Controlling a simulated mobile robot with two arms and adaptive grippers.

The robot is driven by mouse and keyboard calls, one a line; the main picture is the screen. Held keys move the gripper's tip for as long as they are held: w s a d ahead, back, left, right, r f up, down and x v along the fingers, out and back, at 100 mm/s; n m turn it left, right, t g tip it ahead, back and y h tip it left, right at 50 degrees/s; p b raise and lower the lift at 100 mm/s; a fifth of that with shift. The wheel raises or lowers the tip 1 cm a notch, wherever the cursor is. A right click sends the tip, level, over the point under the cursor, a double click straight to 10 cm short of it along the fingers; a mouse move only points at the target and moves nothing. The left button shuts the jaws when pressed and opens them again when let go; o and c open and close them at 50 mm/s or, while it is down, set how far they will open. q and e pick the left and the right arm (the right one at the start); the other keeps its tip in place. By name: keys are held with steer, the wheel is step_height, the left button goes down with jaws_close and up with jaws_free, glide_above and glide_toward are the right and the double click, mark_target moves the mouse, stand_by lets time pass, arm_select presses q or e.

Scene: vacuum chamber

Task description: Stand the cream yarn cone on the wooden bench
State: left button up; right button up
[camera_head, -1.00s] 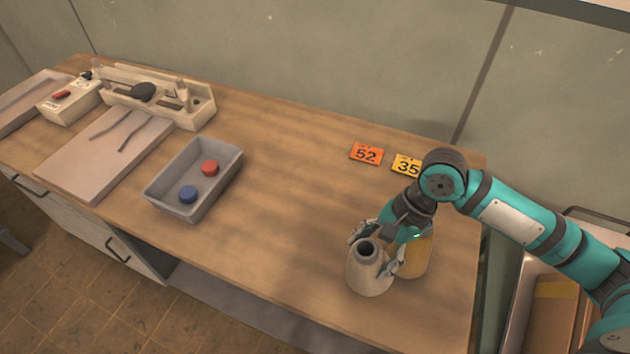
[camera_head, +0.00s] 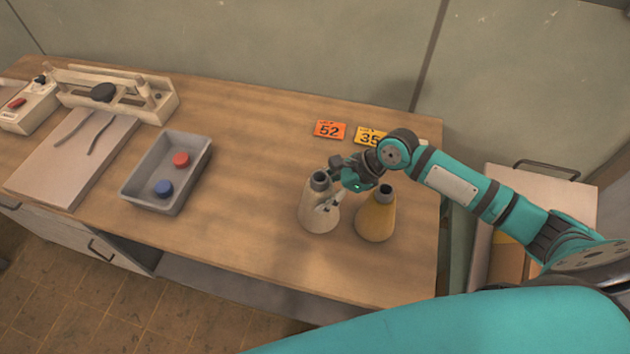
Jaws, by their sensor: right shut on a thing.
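The cream yarn cone (camera_head: 317,215) is upright at the front right part of the wooden bench (camera_head: 255,180), its dark-rimmed narrow top up. My right gripper (camera_head: 326,195) is shut on the cream cone, its fingers around the upper part from behind and the right. Whether the cone's base touches the bench or hangs just above it, I cannot tell. My left gripper is not in view.
A yellow cone (camera_head: 376,217) stands close to the right of the cream cone. Number cards 52 (camera_head: 329,130) and 35 (camera_head: 369,137) lie behind. A grey tray (camera_head: 206,160) holds red and blue discs. The middle of the bench is clear.

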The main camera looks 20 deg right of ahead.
mark_target(316, 179)
steer(key=w, duration=0.2)
steer(key=w+a, duration=0.1)
steer(key=w, duration=0.1)
steer(key=shift+w+f+p, duration=0.1)
steer(key=shift+p, duration=0.2)
steer(key=shift+f+p, duration=0.65)
steer(key=shift+f, duration=1.15)
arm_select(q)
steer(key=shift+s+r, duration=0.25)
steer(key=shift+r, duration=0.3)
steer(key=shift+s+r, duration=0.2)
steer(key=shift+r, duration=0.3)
arm_select(e)
steer(key=o, duration=1.6)
steer(key=shift+d+f, duration=0.1)
steer(key=shift+f, duration=0.05)
steer(key=shift+o, duration=0.2)
arm_select(q)
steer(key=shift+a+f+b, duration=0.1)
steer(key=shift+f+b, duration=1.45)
steer(key=shift+b, duration=0.05)
arm_select(e)
steer(key=v, duration=1.2)
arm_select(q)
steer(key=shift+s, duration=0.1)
arm_select(e)
steer(key=shift+d, duration=0.1)
